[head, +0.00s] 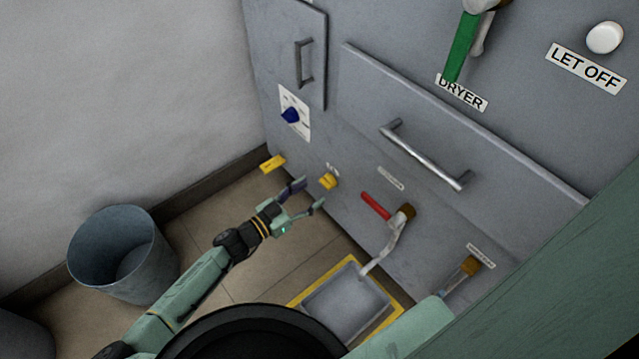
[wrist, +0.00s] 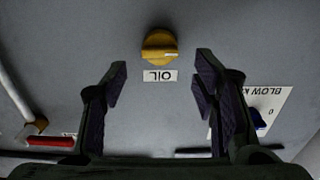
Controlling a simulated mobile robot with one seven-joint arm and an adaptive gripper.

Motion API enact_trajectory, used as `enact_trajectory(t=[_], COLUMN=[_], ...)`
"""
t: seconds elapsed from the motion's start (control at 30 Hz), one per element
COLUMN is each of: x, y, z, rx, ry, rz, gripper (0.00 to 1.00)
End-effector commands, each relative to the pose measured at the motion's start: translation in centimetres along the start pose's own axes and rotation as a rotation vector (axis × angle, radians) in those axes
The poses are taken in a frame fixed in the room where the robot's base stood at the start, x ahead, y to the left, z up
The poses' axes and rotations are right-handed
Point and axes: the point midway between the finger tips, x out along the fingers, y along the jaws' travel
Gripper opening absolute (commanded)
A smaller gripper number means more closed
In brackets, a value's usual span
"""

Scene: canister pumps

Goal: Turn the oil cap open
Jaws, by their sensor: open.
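The oil cap is a round yellow knob (head: 328,181) low on the grey cabinet front in the head view. In the wrist view the yellow oil cap (wrist: 160,47) sits at top centre, with an upside-down "OIL" label beside it. My gripper (head: 309,194) is just in front of the cap in the head view, apart from it. In the wrist view my gripper (wrist: 160,78) is open and empty, its two dark-padded fingers to the left and right, with the cap beyond the gap between the fingertips.
A blue knob (head: 290,115) on a white plate is up and left of the cap. A red-handled tap (head: 376,206) is to the right, above a yellow-edged floor basin (head: 318,290). A grey bucket (head: 122,210) stands by the wall. A drawer handle (head: 425,155) protrudes above.

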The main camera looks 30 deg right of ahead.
Motion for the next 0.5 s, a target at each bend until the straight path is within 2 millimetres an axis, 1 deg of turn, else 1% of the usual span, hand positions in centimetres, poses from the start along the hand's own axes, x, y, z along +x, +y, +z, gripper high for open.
enact_trajectory(t=[0.03,0.2,0.33,0.5], x=[-1.4,-4.5,-6.0,-6.8], y=[-0.2,-0.1,0.0,0.0], z=[0.0,0.0,0.0,0.0], rx=[0.002,0.001,0.001,0.000], ry=[-0.003,-0.002,-0.001,0.001], rz=[-0.005,-0.003,-0.001,0.001], gripper=[0.54,0.54,0.54,0.54])
